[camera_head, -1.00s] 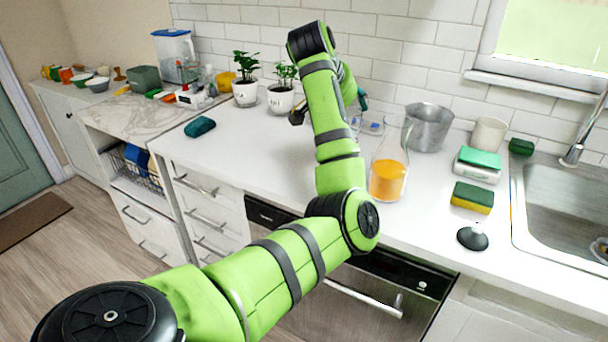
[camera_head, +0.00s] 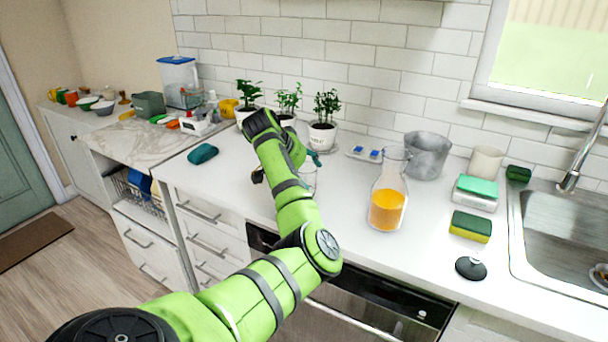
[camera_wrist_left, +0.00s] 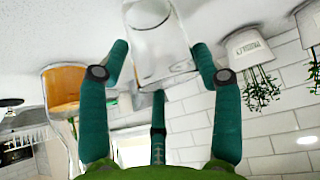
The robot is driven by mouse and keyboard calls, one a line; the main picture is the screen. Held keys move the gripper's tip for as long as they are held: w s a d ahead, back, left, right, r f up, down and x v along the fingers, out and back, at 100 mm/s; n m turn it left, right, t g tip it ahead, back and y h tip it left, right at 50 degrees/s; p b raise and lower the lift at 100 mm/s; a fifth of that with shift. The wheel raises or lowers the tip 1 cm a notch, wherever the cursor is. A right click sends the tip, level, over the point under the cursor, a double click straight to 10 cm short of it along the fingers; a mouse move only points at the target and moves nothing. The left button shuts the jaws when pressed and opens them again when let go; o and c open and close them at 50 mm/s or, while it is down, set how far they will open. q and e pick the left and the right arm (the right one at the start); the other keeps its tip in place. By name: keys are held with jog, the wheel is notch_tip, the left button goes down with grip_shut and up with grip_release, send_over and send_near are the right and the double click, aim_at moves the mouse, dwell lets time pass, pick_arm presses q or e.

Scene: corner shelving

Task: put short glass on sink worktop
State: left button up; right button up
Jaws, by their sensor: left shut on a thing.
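A clear, empty short glass (camera_head: 309,180) is partly hidden behind my left forearm in the head view, over the white worktop (camera_head: 240,185) left of the carafe. In the left wrist view the glass (camera_wrist_left: 152,35) sits between the teal fingers of my left gripper (camera_wrist_left: 158,68), which is shut on it. One teal fingertip of the left gripper (camera_head: 313,158) shows in the head view. I cannot tell whether the glass touches the worktop. The sink (camera_head: 560,235) is at the far right. My right gripper is not in view.
A carafe of orange juice (camera_head: 387,208) stands right of the glass. Potted plants (camera_head: 322,135) line the wall. The front-left worktop is clear.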

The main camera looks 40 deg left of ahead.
pick_arm(q)
jog(key=shift+f, duration=0.85)
jog(key=o, duration=1.7)
jog(key=shift+f, duration=0.15)
jog(key=shift+r, duration=0.25)
jog(key=p+v, duration=0.1)
jog(key=v, duration=1.1)
jog(key=shift+d, duration=0.1)
